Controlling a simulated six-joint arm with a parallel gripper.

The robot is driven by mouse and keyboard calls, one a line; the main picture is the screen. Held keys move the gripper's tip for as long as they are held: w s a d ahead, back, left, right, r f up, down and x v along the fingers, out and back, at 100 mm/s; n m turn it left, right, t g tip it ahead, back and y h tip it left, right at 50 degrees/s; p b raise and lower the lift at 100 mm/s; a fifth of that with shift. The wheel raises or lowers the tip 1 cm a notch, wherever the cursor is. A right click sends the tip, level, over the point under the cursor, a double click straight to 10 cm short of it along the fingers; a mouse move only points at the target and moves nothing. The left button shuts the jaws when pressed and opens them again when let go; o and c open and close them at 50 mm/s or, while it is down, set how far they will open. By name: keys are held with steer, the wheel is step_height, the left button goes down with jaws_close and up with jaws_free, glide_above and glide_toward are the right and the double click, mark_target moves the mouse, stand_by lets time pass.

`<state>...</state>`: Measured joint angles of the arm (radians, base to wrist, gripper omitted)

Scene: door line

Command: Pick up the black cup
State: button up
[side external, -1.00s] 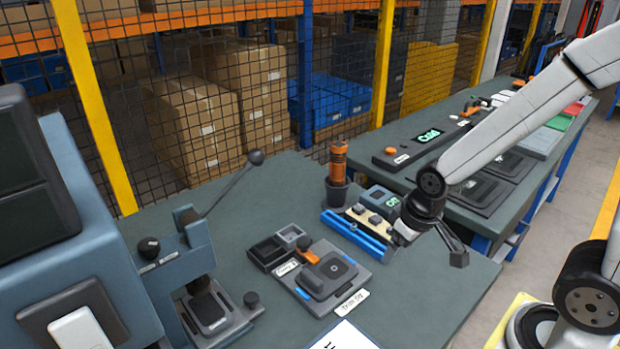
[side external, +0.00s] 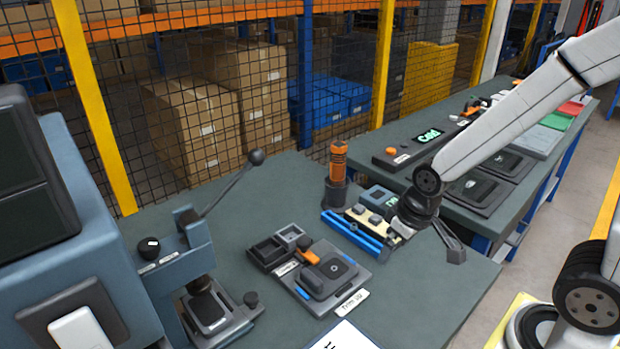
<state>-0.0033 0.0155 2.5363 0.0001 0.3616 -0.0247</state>
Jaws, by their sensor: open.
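The black cup (side external: 336,194) stands upright on the near grey-green bench. An orange and black tool (side external: 338,160) stands upright in it and rises above its rim. My gripper (side external: 428,240) is to the right of the cup, above the right part of the same bench. It points down with its fingers apart and nothing visible between them. It is clear of the cup.
A blue-railed fixture (side external: 352,236) and a small display box (side external: 380,199) lie between the cup and my gripper. A fixture plate (side external: 330,272) with small bins (side external: 277,248) sits nearer. A lever press (side external: 195,265) stands at left. Wire fencing (side external: 250,100) runs behind.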

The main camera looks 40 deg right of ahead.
steer(key=w+a+n+g, duration=0.1)
steer(key=w+a+n, duration=0.3)
steer(key=w+n, duration=0.85)
steer(key=n+g, duration=0.2)
steer(key=n, duration=0.3)
glide_toward(270, 241)
steer(key=shift+s+a, duration=0.45)
steer(key=shift+s, duration=0.2)
steer(key=shift+s+a, duration=0.4)
steer(key=shift+s, duration=0.25)
steer(key=shift+f, duration=0.1)
steer(key=shift+f, duration=1.2)
steer(key=shift+f, duration=0.1)
steer(key=shift+w+d+f, duration=0.1)
steer(key=shift+d+f, duration=0.05)
steer(key=shift+f, duration=1.1)
steer(key=shift+w+d+f, duration=0.1)
steer(key=shift+f, duration=1.15)
